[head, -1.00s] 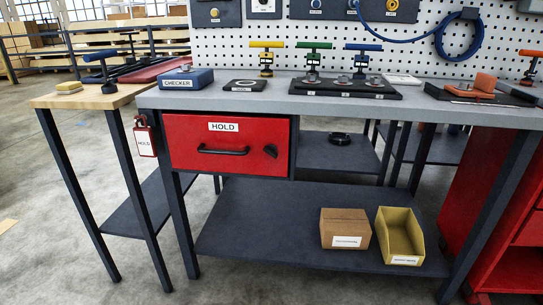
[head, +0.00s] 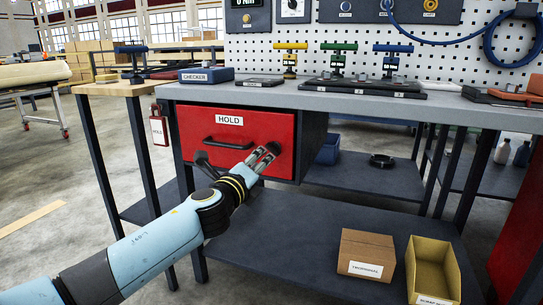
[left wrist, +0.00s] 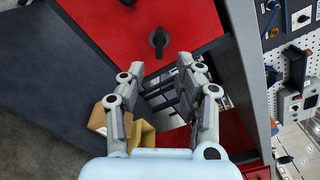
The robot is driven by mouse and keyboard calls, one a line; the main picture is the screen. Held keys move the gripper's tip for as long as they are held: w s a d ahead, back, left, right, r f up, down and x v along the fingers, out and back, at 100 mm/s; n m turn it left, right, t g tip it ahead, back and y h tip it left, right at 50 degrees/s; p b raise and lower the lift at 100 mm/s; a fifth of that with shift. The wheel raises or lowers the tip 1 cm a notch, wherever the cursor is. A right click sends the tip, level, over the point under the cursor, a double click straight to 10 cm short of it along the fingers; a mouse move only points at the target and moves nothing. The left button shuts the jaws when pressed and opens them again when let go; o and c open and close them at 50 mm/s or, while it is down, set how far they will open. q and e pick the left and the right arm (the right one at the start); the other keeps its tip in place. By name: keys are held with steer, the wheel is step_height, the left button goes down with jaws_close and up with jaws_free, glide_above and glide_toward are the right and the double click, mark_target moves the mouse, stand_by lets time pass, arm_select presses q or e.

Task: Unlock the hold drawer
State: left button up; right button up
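The red hold drawer (head: 212,122) hangs under the bench, shut, with a HOLD label (head: 229,120) and a black bar handle (head: 228,143). My left gripper (head: 268,152) is in front of the drawer's right part and hides the lock knob in the head view. In the left wrist view the dark knob (left wrist: 158,40) shows on the red drawer front, pointing roughly up and down the picture. The left gripper's fingers (left wrist: 160,68) are open and empty, with the knob beyond and between their tips, apart from them. My right gripper is not in view.
A red tag (head: 158,131) hangs left of the drawer. The grey benchtop (head: 300,97) carries a checker box (head: 205,75) and several coloured T-handled tools. On the lower shelf (head: 270,235) stand a cardboard box (head: 366,254) and a yellow bin (head: 432,268).

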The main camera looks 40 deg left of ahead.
mark_target(272, 151)
arm_select(q)
steer(key=b+x, duration=0.1)
steer(key=x, duration=0.6)
steer(key=shift+w+a+f, duration=0.1)
steer(key=shift+w, duration=0.2)
steer(key=shift+w+a, duration=0.1)
steer(key=shift+w, duration=0.35)
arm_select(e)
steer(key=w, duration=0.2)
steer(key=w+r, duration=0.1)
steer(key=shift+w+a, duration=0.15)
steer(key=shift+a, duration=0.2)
arm_select(q)
steer(key=shift+c, duration=0.3)
jaws_close()
